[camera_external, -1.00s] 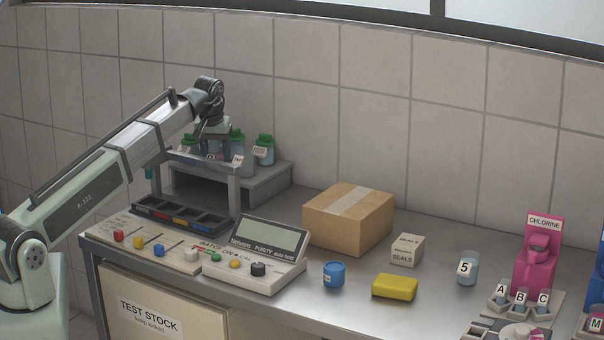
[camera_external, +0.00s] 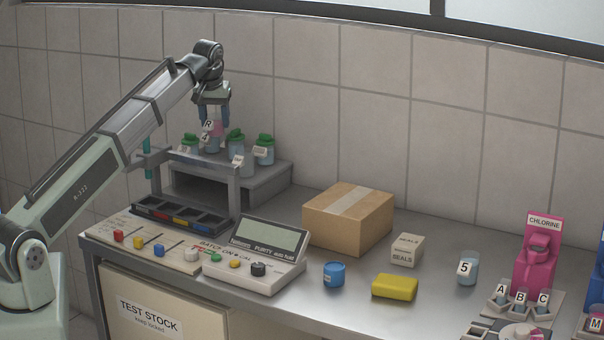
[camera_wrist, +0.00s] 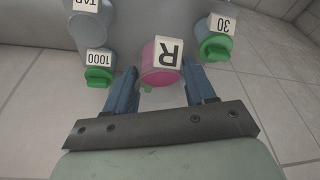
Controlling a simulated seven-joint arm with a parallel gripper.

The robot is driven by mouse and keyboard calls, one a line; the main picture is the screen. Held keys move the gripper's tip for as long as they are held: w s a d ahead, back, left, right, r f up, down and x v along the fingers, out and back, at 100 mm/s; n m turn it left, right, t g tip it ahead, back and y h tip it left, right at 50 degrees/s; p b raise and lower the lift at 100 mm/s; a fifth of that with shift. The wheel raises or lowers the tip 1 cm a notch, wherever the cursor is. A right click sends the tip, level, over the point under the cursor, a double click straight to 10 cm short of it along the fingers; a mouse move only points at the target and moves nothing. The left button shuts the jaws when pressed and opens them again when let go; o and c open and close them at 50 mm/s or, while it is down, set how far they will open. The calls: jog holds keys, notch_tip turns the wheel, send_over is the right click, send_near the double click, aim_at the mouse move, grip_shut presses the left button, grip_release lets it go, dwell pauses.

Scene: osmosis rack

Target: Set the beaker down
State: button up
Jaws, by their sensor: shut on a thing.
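My gripper (camera_external: 213,114) is shut on a beaker with pink contents (camera_external: 217,128) and a white R label. In the wrist view the blue fingers of my gripper (camera_wrist: 163,85) stand on both sides of the R beaker (camera_wrist: 158,78). The gripper points down above the grey raised shelf (camera_external: 274,179) at the back left. The beaker's lower part overlaps a vessel marked 4 (camera_external: 211,144) in the external view, so I cannot tell whether they touch.
Green-lidded jars (camera_external: 265,152) and a TAR beaker (camera_external: 246,165) crowd the shelf. A grey rack frame (camera_external: 233,190) stands in front.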

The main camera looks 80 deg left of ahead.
notch_tip(320, 180, up, 6)
jog(key=w+d, duration=1.8)
jog(key=w, duration=0.3)
jog(key=shift+w+f, duration=0.15)
jog(key=shift+f, duration=5.6)
jog(key=shift+w+f, duration=0.15)
jog(key=shift+f, duration=5.55)
jog(key=shift+f, duration=0.1)
jog(key=o, duration=1)
jog(key=v, duration=1.2)
jog(key=shift+a, duration=0.1)
